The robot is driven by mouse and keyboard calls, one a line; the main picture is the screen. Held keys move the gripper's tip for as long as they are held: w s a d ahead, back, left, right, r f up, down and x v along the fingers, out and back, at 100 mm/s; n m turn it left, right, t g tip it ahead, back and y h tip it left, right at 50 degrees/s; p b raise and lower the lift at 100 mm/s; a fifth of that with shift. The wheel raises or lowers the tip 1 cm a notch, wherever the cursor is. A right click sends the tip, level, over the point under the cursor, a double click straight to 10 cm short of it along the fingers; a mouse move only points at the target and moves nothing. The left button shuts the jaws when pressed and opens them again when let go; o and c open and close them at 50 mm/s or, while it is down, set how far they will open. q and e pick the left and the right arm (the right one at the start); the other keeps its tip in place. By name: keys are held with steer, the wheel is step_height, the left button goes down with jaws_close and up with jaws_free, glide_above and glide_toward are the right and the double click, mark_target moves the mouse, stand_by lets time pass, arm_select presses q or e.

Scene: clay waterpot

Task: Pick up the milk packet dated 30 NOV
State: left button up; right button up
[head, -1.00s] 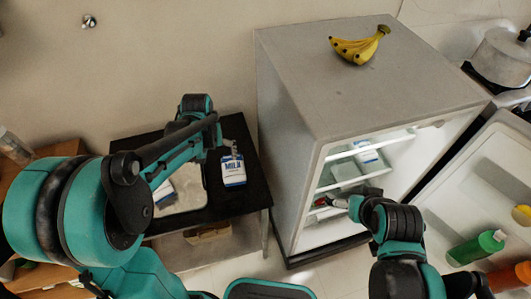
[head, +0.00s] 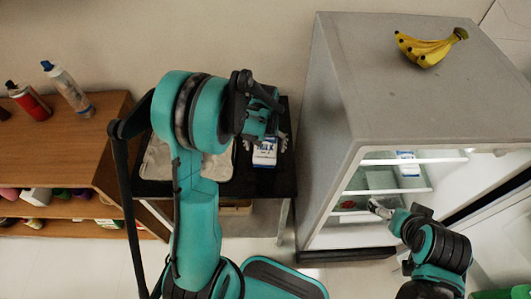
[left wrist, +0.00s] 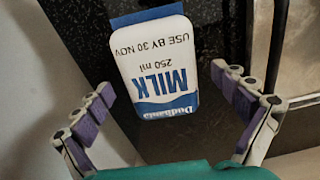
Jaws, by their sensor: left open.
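The white and blue milk packet (left wrist: 152,62) shows in the left wrist view with its print upside down, reading "USE BY 30 NOV". In the head view the same packet (head: 265,153) is at the black table's right side. My left gripper (left wrist: 163,84) is open, its purple-padded fingers apart on either side of the packet's lower part in the picture, with no clear contact. In the head view my left gripper (head: 267,138) is right at the packet. My right gripper (head: 381,209) is at the open fridge, its jaws too small to read.
The black table (head: 283,180) also holds a pale tray (head: 216,168). The grey fridge (head: 335,130) stands right of it, with bananas (head: 430,48) on top and another milk packet (head: 407,164) inside. A wooden shelf (head: 85,160) with bottles is at the left.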

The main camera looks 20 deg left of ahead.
arm_select(q)
steer(key=c, duration=1.5)
steer(key=shift+r, duration=0.2)
